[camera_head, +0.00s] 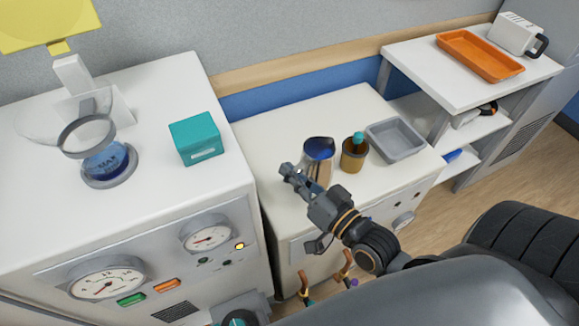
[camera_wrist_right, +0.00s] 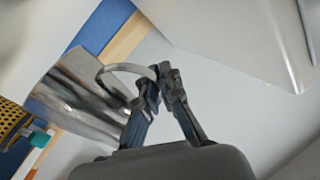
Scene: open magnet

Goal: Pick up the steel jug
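The steel jug (camera_head: 318,150) stands on the middle white counter, its shiny rim and blue-reflecting inside showing. Its lower body is partly hidden behind my right gripper (camera_head: 290,172). In the right wrist view the jug's shiny body (camera_wrist_right: 82,98) is at the left, with its curved handle reaching to my right gripper (camera_wrist_right: 164,76). The fingertips are close together at the handle's outer bend, and the gripper looks shut on it. The left finger hides part of the handle. My left gripper is not in view.
A teal box (camera_head: 196,138) and glassware (camera_head: 106,162) stand on the left cabinet. An orange tray (camera_head: 480,56) is at the far right. Counter left of the jug is clear.

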